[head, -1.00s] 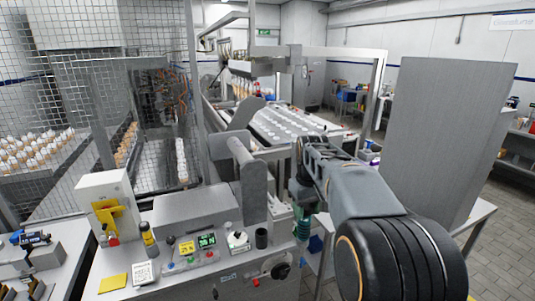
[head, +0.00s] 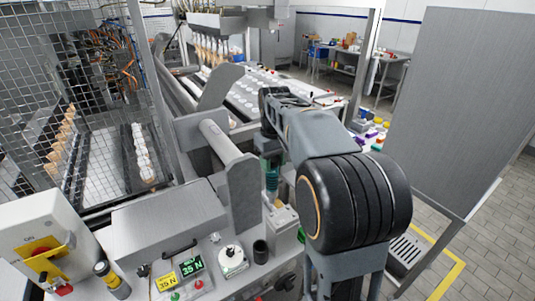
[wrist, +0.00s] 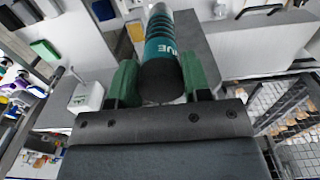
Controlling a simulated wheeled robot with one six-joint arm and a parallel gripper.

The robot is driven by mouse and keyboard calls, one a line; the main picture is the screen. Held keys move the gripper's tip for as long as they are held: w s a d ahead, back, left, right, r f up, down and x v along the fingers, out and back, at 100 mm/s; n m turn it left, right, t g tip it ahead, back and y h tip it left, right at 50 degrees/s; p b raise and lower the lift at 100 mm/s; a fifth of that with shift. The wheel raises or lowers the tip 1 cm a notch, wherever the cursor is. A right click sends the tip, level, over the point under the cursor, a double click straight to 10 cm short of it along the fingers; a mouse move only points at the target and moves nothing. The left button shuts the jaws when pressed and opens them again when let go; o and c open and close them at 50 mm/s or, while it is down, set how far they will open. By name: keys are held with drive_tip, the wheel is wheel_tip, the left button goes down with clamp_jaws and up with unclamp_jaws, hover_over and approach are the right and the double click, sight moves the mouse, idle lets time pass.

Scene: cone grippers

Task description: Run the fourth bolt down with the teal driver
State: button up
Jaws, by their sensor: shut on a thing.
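The teal driver (wrist: 161,48) is held between the two green fingers of my gripper (wrist: 160,80) in the wrist view. Its dark round end faces the wrist camera, and its far tip is hidden. In the head view the driver (head: 271,180) hangs roughly upright below my gripper (head: 268,162), just right of a grey upright plate (head: 244,196) on the machine. A pale block (head: 284,218) lies below it; I cannot tell whether the driver touches it. No bolt can be made out in either view.
A roller (head: 216,140) and grey plates stand left of my gripper. A tall grey panel (head: 450,110) stands at right. Wire mesh (head: 60,80) closes off the left.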

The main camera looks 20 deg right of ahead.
sight(273, 179)
drive_tip(key=shift+f+b, duration=2.15)
drive_tip(key=shift+f, duration=0.5)
drive_tip(key=shift+s+p, duration=0.1)
drive_tip(key=shift+p, duration=0.2)
drive_tip(key=shift+f+b, duration=0.6)
drive_tip(key=shift+f, duration=0.3)
idle(0.6)
drive_tip(key=shift+s+f, duration=0.1)
drive_tip(key=shift+f, duration=0.2)
idle(1.1)
drive_tip(key=shift+r+p, duration=0.45)
drive_tip(key=shift+r, duration=0.05)
idle(0.7)
drive_tip(key=shift+r, duration=0.1)
